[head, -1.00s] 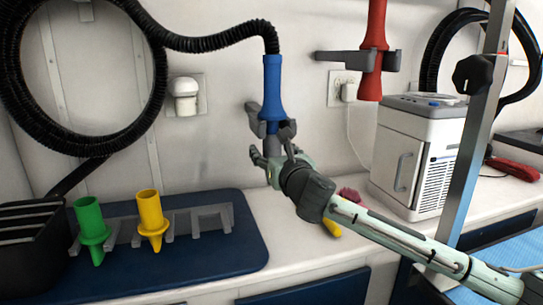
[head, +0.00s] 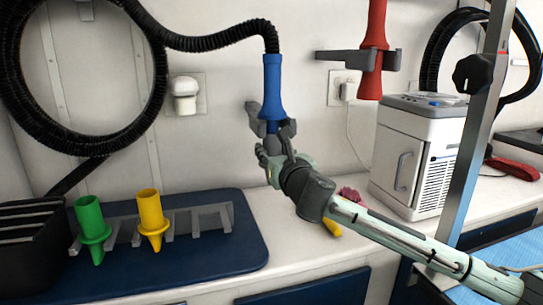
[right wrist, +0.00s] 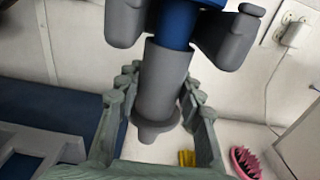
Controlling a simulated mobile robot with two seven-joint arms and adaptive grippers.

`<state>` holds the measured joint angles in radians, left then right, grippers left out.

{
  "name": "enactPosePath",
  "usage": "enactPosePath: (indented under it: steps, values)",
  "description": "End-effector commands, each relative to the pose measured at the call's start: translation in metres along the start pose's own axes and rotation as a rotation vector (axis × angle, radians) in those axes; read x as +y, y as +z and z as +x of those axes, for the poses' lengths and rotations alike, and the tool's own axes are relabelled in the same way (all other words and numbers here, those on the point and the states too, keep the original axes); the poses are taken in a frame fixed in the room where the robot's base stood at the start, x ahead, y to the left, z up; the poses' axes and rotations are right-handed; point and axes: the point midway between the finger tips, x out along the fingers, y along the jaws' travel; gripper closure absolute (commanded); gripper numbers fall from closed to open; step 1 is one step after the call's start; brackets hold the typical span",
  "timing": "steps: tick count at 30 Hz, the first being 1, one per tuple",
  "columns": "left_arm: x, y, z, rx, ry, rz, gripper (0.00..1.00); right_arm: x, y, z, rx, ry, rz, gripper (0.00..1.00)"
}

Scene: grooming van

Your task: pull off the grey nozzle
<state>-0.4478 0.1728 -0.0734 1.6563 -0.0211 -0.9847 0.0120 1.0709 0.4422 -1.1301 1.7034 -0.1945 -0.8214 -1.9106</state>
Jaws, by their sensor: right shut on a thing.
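The grey nozzle (right wrist: 163,90) hangs below the blue dryer handle (head: 272,88), its flared lower end pointing down in the right wrist view. The blue handle (right wrist: 178,20) sits in a grey wall holder (right wrist: 228,36), whose two prongs flank it. My right gripper (head: 272,153) is just below the holder, its fingers (right wrist: 156,98) on both sides of the nozzle and shut on it. In the head view the gripper mostly hides the nozzle. My left gripper is in neither view.
A green nozzle (head: 90,222) and a yellow nozzle (head: 150,212) stand in a grey rack on a blue mat (head: 215,262). A red dryer handle (head: 372,60) hangs at right above a white box (head: 412,160). A pink brush (right wrist: 244,161) lies on the counter.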

Motion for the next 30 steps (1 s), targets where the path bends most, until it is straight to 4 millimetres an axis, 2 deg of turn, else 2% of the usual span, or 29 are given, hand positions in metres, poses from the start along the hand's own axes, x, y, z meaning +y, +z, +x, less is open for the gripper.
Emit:
enactPosePath:
  steps: [30]
  values:
    - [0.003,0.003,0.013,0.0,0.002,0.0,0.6,0.0,-0.03,0.0,0.001,0.001,0.001,0.98]
